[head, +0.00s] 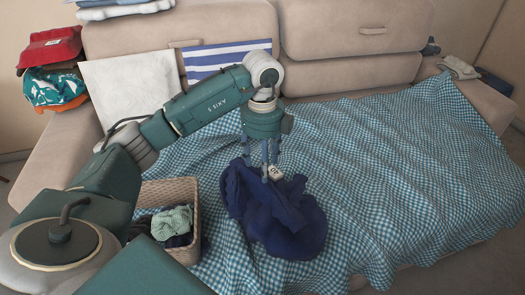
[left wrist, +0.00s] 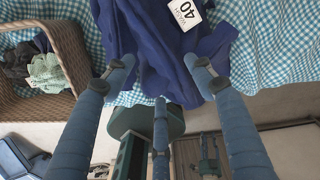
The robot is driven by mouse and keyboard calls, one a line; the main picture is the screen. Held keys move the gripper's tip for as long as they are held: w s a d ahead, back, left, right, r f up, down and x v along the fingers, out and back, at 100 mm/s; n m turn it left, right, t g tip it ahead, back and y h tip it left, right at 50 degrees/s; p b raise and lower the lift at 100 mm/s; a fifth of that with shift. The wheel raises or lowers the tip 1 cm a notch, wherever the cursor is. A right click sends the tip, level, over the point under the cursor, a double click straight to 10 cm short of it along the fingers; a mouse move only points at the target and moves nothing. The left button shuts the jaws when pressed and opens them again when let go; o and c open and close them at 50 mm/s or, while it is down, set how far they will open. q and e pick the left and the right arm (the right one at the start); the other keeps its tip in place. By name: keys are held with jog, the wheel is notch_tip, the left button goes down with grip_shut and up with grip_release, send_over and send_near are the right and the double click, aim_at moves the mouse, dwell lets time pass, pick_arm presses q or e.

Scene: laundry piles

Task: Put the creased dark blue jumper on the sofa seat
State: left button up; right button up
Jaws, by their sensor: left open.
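The creased dark blue jumper (head: 285,225) lies bunched on the blue-and-white checked throw (head: 400,170) that covers the sofa seat, near the seat's front edge. It also fills the upper middle of the left wrist view (left wrist: 160,50), with a white tag reading 40. My left gripper (head: 269,172) points down over the jumper's upper part, its fingers spread apart. In the left wrist view the fingertips sit at the jumper's edges, with no cloth visibly pinched. Whether they touch it I cannot tell. My right gripper is not in view.
A wicker basket (head: 192,247) with green and dark clothes stands left of the jumper. Folded clothes lie on both sofa arms. The throw right of the jumper is clear.

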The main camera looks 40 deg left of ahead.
pick_arm(q)
jog(key=shift+r, duration=1.85)
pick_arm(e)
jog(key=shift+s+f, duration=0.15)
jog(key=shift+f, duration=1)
pick_arm(q)
jog(key=shift+f, duration=0.1)
